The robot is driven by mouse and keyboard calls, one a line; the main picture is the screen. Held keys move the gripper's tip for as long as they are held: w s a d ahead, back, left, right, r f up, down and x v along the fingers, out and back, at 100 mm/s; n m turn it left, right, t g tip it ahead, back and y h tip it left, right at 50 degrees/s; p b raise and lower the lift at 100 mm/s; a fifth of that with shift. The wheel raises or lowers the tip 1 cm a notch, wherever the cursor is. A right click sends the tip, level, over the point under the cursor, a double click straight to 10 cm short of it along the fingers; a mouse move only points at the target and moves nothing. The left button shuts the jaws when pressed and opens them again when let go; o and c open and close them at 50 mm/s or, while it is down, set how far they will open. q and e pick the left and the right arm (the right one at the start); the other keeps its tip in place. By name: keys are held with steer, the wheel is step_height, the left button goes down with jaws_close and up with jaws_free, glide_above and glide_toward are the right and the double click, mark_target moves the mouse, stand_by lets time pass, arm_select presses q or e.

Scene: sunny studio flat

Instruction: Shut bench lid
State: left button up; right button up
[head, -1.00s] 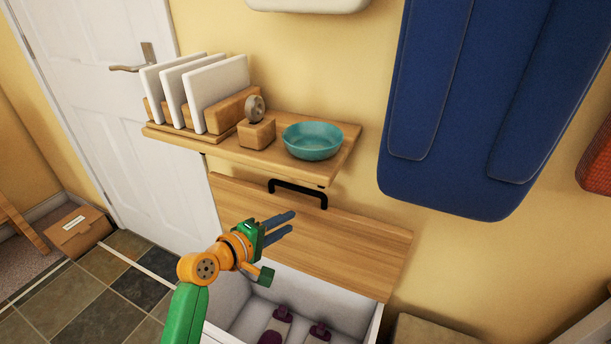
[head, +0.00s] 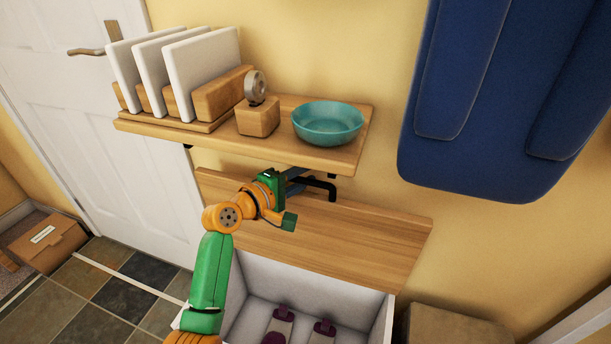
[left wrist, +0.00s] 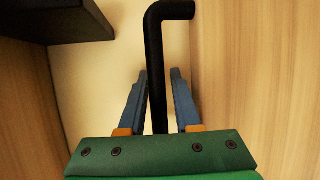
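The wooden bench lid (head: 350,236) stands raised and leaning back by the wall, above the open white bench (head: 262,272). A black bar handle (head: 332,186) is fixed near the lid's upper edge. My left gripper (head: 298,180) is at this handle, just under the shelf. In the left wrist view, the black handle (left wrist: 157,50) runs between the two blue fingers of my left gripper (left wrist: 159,78). The fingers are apart, with a narrow gap showing on each side of the bar. My right gripper is not in view.
A wooden shelf (head: 215,146) is close above my left gripper, holding white panels (head: 205,70) in a rack, a small wooden block (head: 258,118) and a teal bowl (head: 328,122). Two bottles (head: 280,325) with purple parts lie inside the bench. A blue padded thing (head: 480,100) hangs at right.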

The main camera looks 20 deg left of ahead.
arm_select(q)
jaws_close()
stand_by(1.4)
